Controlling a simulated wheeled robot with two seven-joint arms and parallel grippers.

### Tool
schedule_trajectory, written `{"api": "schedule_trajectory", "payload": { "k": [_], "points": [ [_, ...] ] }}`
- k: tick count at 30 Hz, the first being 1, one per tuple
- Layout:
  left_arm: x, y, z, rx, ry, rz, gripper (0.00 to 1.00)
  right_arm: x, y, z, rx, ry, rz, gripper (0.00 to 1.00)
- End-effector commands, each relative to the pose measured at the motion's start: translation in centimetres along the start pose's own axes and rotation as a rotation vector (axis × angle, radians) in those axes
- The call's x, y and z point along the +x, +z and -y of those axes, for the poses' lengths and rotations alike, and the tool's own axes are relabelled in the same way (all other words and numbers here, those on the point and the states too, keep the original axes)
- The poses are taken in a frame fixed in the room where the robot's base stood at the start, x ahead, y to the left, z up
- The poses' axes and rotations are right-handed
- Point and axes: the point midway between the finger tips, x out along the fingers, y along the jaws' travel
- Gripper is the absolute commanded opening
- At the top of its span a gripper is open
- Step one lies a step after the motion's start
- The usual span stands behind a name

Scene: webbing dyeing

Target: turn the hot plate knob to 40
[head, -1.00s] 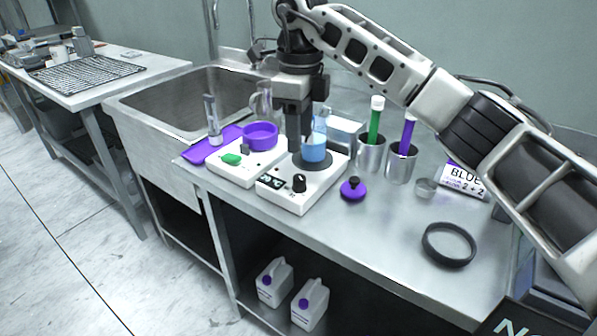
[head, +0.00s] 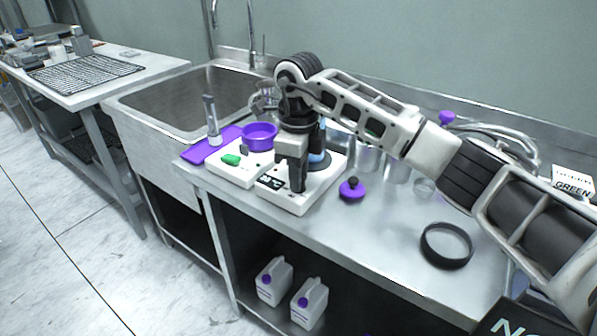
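The white hot plate (head: 305,203) stands near the front edge of the steel counter, with a small dark display (head: 271,182) on its front. A beaker of blue liquid (head: 320,158) stands on it, mostly hidden behind my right gripper. My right gripper (head: 297,188) points down over the front of the hot plate, right of the display. Its fingers cover the black knob, so I cannot see the knob's setting or whether the fingers touch it. I cannot tell whether the fingers are open or shut. My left gripper is not in view.
A white device with a green item (head: 231,160) and a purple bowl (head: 260,137) stand left of the hot plate. A purple stopper (head: 351,189) and black ring (head: 447,246) lie to the right. Metal cups stand behind my arm. The front right counter is mostly clear.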

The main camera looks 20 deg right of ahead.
Motion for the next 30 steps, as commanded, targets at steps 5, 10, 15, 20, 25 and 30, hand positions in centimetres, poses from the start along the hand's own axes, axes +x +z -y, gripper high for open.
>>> {"api": "schedule_trajectory", "payload": {
  "k": [5, 10, 15, 20, 25, 30],
  "points": [
    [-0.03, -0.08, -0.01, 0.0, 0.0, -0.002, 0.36, -0.04, 0.02, -0.03, 0.0, 0.001, 0.0, 0.0],
    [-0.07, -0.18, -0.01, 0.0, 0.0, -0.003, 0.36, -0.08, 0.02, -0.02, 0.014, 0.001, 0.0, 0.0],
    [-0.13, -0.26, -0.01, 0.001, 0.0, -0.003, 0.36, -0.13, 0.01, 0.02, 0.072, 0.0, 0.0, 0.0],
    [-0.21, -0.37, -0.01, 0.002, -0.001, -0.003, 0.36, -0.18, 0.02, 0.06, 0.177, 0.0, 0.001, 0.0],
    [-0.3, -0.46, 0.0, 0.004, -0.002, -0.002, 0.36, -0.19, 0.01, 0.05, 0.327, 0.0, 0.0, 0.0],
    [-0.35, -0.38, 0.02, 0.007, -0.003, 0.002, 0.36, -0.22, 0.05, 0.05, 0.489, 0.0, 0.002, 0.0]
  ]
}}
